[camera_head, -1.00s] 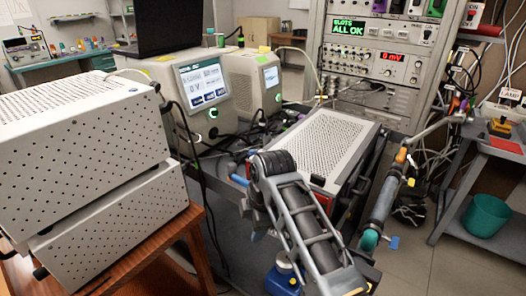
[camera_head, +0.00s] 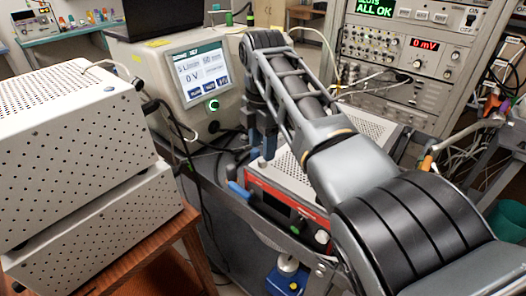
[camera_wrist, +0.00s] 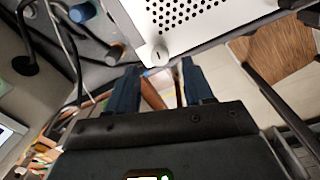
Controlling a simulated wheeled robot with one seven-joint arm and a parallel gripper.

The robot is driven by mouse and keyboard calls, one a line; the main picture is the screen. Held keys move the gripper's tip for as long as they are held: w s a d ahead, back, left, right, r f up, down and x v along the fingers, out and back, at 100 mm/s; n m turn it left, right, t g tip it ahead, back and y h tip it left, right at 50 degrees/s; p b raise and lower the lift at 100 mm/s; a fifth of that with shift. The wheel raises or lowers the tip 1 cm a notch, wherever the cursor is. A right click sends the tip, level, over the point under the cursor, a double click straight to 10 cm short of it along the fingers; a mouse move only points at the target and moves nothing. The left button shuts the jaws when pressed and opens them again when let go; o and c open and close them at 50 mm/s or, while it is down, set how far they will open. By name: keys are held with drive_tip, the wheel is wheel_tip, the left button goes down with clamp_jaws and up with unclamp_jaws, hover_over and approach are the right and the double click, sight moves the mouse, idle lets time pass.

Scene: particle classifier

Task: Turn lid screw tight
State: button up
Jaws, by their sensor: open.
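In the wrist view a white perforated panel (camera_wrist: 200,18) fills the top middle. A small pale round screw head with a slot (camera_wrist: 158,55) shows at its near corner. My gripper (camera_wrist: 159,67) is open, with its two dark blue fingers apart. In this picture the screw head lies between the fingertips. I cannot tell how far ahead of them it is, and no contact is clear.
A white perforated box (camera_head: 75,165) stands on a wooden table at left. A screen unit (camera_head: 195,85) stands behind my arm. A red-fronted box (camera_head: 290,203) sits below it, partly hidden. A rack of instruments (camera_head: 400,75) fills the back right. Cables hang between the units.

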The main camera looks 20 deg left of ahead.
sight(262, 162)
drive_tip(key=shift+f, duration=1.95)
drive_tip(key=shift+c, duration=0.4)
clamp_jaws()
